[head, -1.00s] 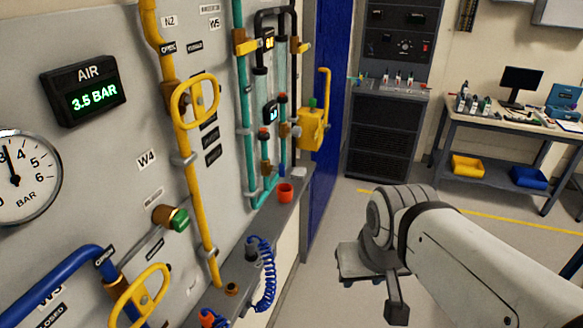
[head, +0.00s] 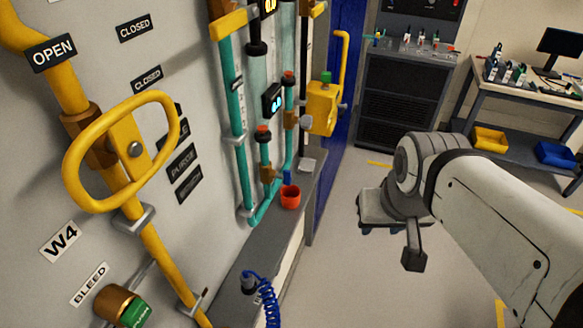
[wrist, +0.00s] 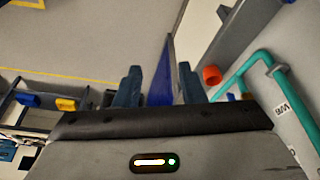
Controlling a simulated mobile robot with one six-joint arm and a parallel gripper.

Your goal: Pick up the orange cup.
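The orange cup (head: 290,197) stands upright on the narrow grey ledge (head: 262,240) along the panel wall, near the foot of the teal pipes. The wrist view shows the cup (wrist: 212,75) to the right of my fingers and beyond them. My gripper (wrist: 158,88) has its two dark fingers spread apart with nothing between them. In the head view my arm reaches in from the right, and the gripper end (head: 398,225) hangs over open floor, to the right of the cup and apart from it.
Teal pipes (head: 240,140) rise just behind the cup. A small pale item (head: 306,165) lies on the ledge beyond it. A yellow valve box (head: 322,107) juts from the wall farther back. The floor is clear.

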